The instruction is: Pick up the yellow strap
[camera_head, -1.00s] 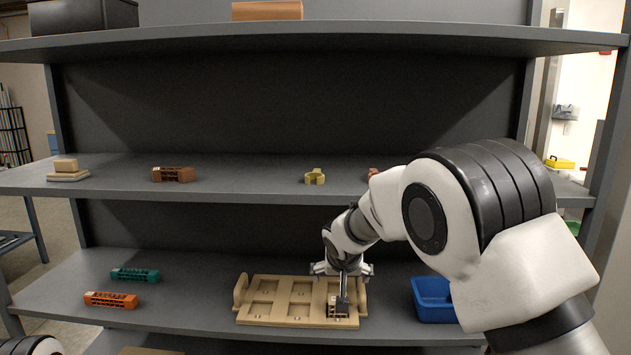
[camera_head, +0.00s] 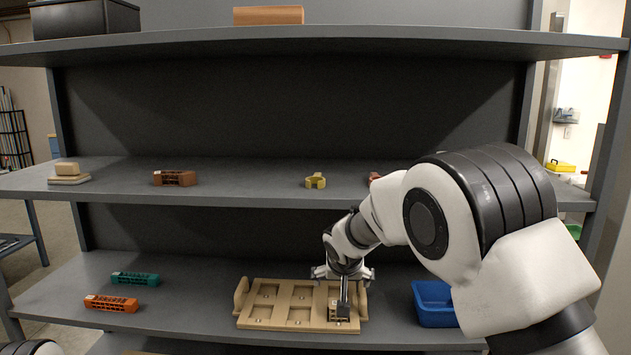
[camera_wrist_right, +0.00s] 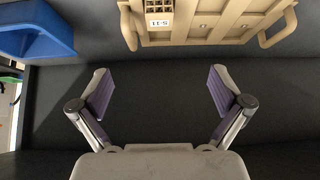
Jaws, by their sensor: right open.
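The yellow strap (camera_head: 316,181), a small curved piece, sits on the middle shelf (camera_head: 245,184), right of centre. My right gripper (camera_head: 343,300) is lower, over the right end of the beige tray on the lower shelf, well below the strap. In the right wrist view its two fingers (camera_wrist_right: 163,92) are spread wide with nothing between them. The strap is not in the wrist view. My left gripper is out of view.
The beige tray (camera_head: 283,318) holds a beige lattice block (camera_wrist_right: 159,8) labelled S-11. A blue bin (camera_head: 434,303) stands to its right. Teal (camera_head: 135,278) and orange (camera_head: 111,303) lattice pieces lie left. A brown lattice block (camera_head: 175,178) shares the strap's shelf.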

